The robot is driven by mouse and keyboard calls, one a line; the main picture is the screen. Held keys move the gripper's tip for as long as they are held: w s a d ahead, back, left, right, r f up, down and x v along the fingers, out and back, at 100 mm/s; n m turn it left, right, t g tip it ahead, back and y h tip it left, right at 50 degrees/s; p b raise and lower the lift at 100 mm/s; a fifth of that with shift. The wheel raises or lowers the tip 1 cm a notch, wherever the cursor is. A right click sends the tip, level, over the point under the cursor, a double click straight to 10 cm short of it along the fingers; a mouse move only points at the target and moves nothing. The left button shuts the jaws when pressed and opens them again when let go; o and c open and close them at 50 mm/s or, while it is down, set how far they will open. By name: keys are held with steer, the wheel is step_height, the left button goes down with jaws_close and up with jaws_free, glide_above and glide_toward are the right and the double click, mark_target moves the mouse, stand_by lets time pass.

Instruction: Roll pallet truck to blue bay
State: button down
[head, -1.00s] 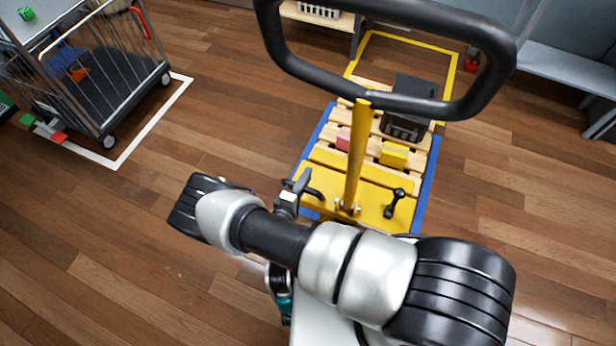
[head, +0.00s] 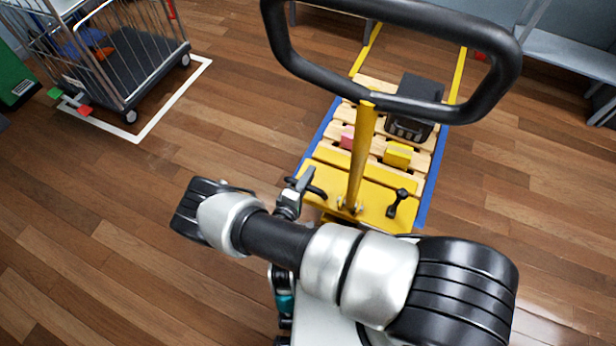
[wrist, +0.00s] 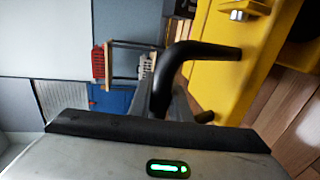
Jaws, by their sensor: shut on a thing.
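The yellow pallet truck (head: 335,185) stands ahead of me in the head view, with its black loop handle (head: 478,108) on a yellow stem rising toward the camera. My gripper (head: 291,196) is at the truck's near left, shut on a black bent grip (head: 314,189). The grip also shows in the wrist view (wrist: 205,52).
A wire cart (head: 115,65) stands inside a white floor outline (head: 175,108) at the left. Yellow floor tape (head: 458,80) runs beyond the truck. A grey shelf or bench (head: 565,70) stands at the far right. The wooden floor on both sides of the truck is clear.

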steer(key=shift+s+a+f, duration=0.1)
steer(key=shift+s+a, duration=0.1)
steer(key=shift+s, duration=0.05)
steer(key=c, duration=1.6)
jaws_free()
steer(key=shift+c, duration=0.2)
